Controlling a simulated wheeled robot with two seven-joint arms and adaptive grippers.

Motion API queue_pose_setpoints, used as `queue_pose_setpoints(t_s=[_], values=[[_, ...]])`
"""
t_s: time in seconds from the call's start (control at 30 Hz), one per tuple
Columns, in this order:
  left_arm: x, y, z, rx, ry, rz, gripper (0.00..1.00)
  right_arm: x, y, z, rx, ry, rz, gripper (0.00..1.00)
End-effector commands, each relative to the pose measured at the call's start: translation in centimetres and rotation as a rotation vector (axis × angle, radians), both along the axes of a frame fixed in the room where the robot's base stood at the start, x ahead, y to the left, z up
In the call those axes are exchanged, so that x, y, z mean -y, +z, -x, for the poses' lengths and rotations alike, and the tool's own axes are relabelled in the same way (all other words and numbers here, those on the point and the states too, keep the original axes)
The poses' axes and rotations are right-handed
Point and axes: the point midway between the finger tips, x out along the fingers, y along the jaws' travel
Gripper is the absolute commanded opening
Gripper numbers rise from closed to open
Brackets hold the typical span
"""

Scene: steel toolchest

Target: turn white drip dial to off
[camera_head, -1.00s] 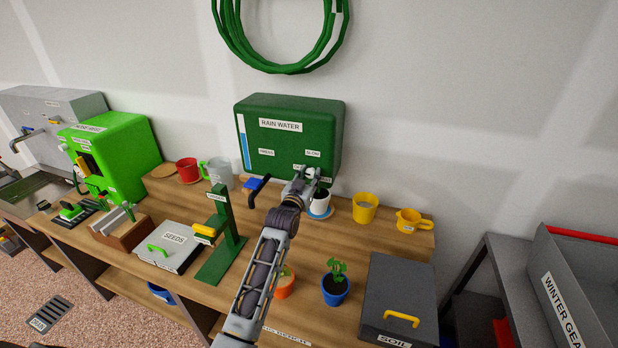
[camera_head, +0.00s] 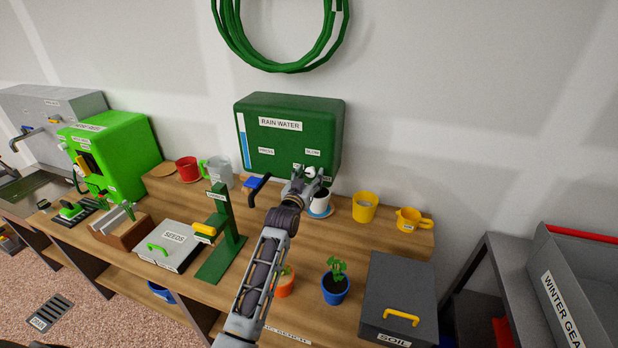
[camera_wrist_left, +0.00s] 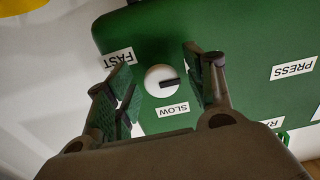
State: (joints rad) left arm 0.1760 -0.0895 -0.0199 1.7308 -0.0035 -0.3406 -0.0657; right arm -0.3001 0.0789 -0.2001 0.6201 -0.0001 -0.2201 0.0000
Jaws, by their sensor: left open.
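The white drip dial (camera_wrist_left: 161,81) is a round knob with a dark pointer mark, on the front of the green rain water tank (camera_head: 291,107). In the left wrist view, which looks upside down, the mark points right, with a FAST label (camera_wrist_left: 118,58) to the left and a SLOW label (camera_wrist_left: 172,109) below. My left gripper (camera_wrist_left: 160,74) is open, with one finger on each side of the dial and gaps showing to both. In the head view the left gripper (camera_head: 304,178) is at the tank's lower front and partly hides the dial.
Below and right of the gripper stand a white cup (camera_head: 320,199) on a blue saucer, a yellow pot (camera_head: 365,207) and a yellow jug (camera_head: 411,219). A clear mug (camera_head: 221,174) and a green stand (camera_head: 224,240) are left of my arm. Potted plants are near the front.

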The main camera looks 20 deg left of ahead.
Motion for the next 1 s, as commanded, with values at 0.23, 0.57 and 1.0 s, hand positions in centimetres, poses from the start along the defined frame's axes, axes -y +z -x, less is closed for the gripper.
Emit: queue_pose_setpoints(t_s=[0.23,0.57,1.0], values=[[0.0,0.1,0.3,0.001,0.000,-0.001,0.54,0.3,0.0,0.0,0.001,0.001,0.003,0.54],[-0.1,0.0,2.5,0.001,0.000,0.000,0.54,0.1,0.0,0.0,0.000,0.000,0.001,0.54],[-0.2,0.0,6.5,0.000,0.000,0.000,0.54,0.1,0.0,0.0,0.000,0.000,0.001,0.54]])
